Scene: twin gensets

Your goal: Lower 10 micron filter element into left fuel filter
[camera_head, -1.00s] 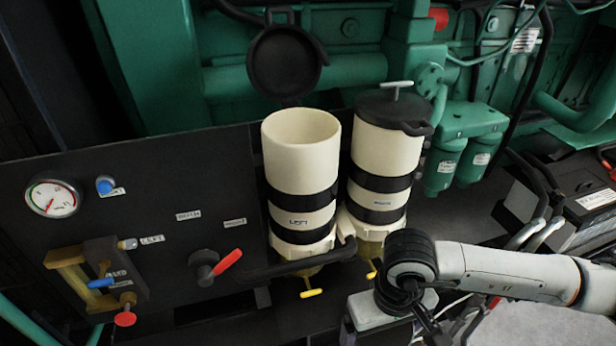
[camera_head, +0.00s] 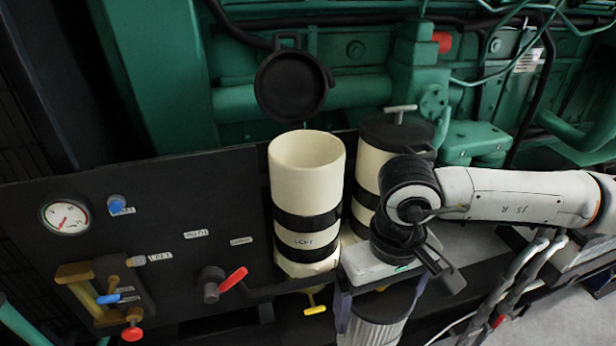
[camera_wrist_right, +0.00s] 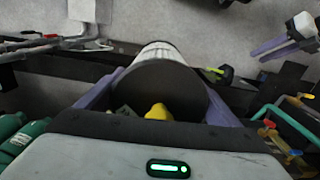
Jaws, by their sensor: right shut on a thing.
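The left fuel filter (camera_head: 305,185) is a cream cylinder with black bands and an open top. Its black lid (camera_head: 291,84) is swung up behind it. My right gripper (camera_head: 372,312) points down in front of the filters and is shut on the filter element (camera_head: 378,328), a pale pleated cylinder. The element hangs below the fingers, lower than the open rim and to the right of the left filter; its lower part is cut off by the picture's edge. In the right wrist view, the element's dark end cap (camera_wrist_right: 150,88) sits between the purple fingers.
The second filter (camera_head: 367,190) is closed by a black lid with a T-handle (camera_head: 400,110), partly hidden behind my right arm. A black panel with a gauge (camera_head: 65,216), valves and a red lever (camera_head: 233,279) lies left. Green engine pipes run behind.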

